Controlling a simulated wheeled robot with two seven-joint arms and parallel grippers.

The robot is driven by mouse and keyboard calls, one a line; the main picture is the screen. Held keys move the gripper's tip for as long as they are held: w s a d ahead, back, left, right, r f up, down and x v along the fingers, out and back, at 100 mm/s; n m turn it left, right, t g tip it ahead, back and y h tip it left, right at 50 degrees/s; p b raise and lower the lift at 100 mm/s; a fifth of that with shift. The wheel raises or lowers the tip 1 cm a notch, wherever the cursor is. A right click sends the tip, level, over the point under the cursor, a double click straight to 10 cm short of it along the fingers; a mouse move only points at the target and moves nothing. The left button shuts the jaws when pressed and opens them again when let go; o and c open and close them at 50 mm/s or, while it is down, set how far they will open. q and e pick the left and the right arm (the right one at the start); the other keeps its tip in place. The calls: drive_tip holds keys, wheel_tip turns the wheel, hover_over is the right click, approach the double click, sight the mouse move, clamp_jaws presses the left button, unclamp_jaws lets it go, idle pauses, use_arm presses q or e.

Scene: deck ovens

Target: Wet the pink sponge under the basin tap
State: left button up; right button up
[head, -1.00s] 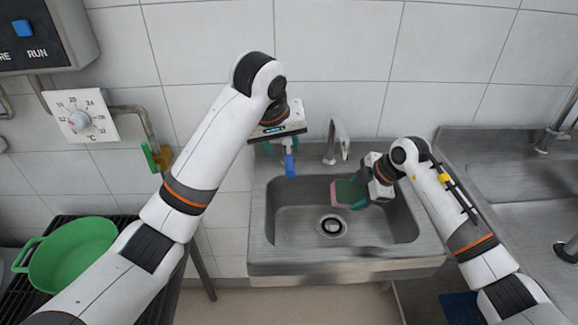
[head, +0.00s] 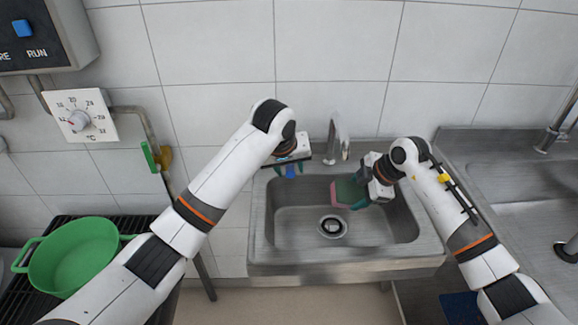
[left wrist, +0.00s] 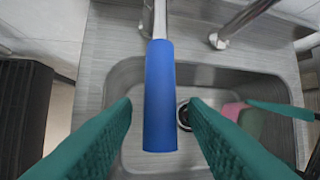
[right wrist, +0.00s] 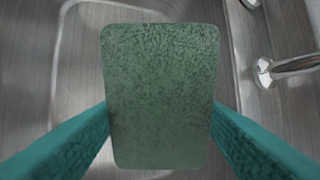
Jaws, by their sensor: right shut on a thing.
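The pink sponge (head: 338,190) has a green face and is in my right gripper (head: 362,195), over the basin (head: 280,235). In the head view it appears just below the tap spout (head: 341,138); I see no water running. Its green face (right wrist: 160,95) fills the right wrist view, a finger at each side. My left gripper (head: 290,172) is open at the blue tap lever (head: 290,171). In the left wrist view the lever (left wrist: 160,95) lies between the two parted fingers, with gaps on both sides. The sponge also shows there, right of the drain (left wrist: 183,115).
A green pot (head: 72,258) stands on a black rack at the left. A wall dial (head: 78,117) and pipe are above it. A second steel sink (head: 520,190) lies to the right. The tiled wall stands close behind the tap.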

use_arm(q)
clamp_jaws()
drive_tip(key=shift+w+a+m+h, duration=0.1)
drive_tip(key=shift+a+m+h, duration=0.3)
drive_tip(key=shift+a+m, duration=0.7)
drive_tip(key=shift+o, duration=0.6)
unclamp_jaws()
drive_tip(key=v, duration=1.2)
drive_tip(key=shift+w, duration=0.15)
